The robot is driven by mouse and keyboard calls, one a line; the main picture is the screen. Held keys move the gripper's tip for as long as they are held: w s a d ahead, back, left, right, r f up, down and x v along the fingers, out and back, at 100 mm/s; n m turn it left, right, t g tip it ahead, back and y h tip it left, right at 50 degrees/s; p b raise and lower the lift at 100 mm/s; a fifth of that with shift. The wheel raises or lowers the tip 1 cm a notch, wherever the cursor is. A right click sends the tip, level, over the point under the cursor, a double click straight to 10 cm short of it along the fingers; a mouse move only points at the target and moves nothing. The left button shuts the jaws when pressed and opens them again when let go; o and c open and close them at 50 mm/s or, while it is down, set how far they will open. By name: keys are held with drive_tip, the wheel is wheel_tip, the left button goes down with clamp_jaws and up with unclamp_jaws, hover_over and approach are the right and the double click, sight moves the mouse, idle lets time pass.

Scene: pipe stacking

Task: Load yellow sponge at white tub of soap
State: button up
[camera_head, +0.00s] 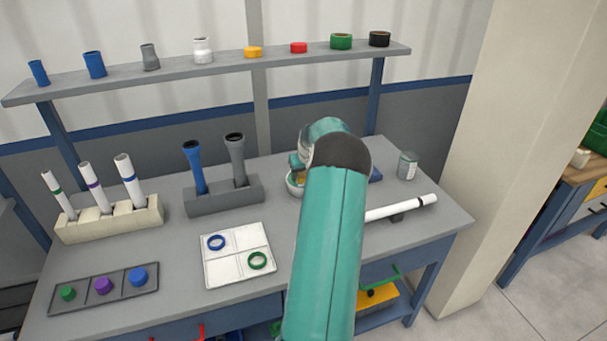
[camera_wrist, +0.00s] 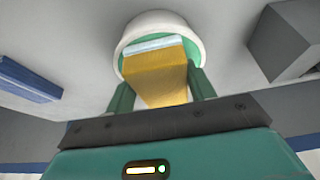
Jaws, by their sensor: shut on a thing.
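The yellow sponge (camera_wrist: 157,82) is between the two green fingers of my gripper (camera_wrist: 160,85) in the wrist view. Its far end reaches into the mouth of the white tub (camera_wrist: 160,21), where a pale bluish-white band, seemingly the soap, lies against it. In the head view the white tub (camera_head: 292,188) stands on the bench, partly hidden behind my arm. A little of the yellow sponge (camera_head: 301,179) shows at the tub. My gripper is mostly hidden there by the arm. I cannot tell whether the sponge touches the tub's bottom.
A grey holder (camera_head: 225,198) with a blue and a grey pipe stands left of the tub. A blue block (camera_head: 375,174), a grey jar (camera_head: 408,166) and a white pipe (camera_head: 400,208) are to the right. A white tray (camera_head: 236,240) with rings lies in front.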

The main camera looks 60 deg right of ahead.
idle(0.4)
drive_tip(key=shift+r, duration=3.45)
